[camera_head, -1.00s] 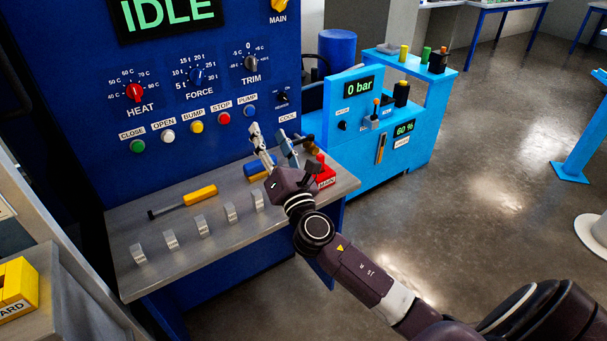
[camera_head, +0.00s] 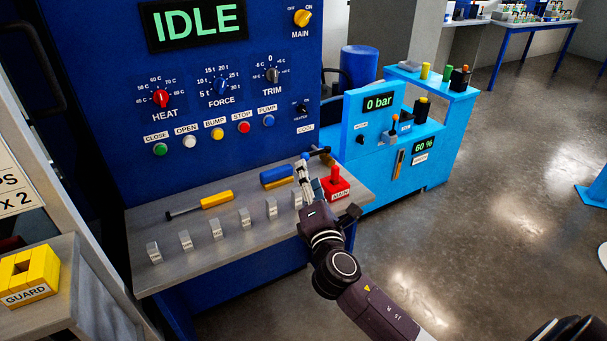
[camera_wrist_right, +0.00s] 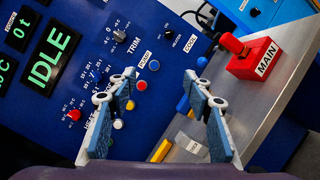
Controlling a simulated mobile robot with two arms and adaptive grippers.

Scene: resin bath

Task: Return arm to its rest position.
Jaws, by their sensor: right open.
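My right gripper (camera_head: 308,178) is above the right part of the grey shelf of the blue machine in the head view. It also shows in the wrist view (camera_wrist_right: 166,105), where its two padded fingers are wide apart with nothing between them. The arm comes in from the lower right. The red block marked MAIN (camera_head: 336,187), with a red handle, is on the shelf just right of the gripper; it also shows at the upper right of the wrist view (camera_wrist_right: 262,60). My left gripper is in neither view.
The grey shelf (camera_head: 240,236) carries a yellow-handled tool (camera_head: 216,199), several small metal blocks and a blue-and-yellow object (camera_head: 277,175). Above is the blue panel with an IDLE display (camera_head: 198,22). A light-blue unit (camera_head: 378,150) stands to the right. Open floor (camera_head: 500,220) lies beyond.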

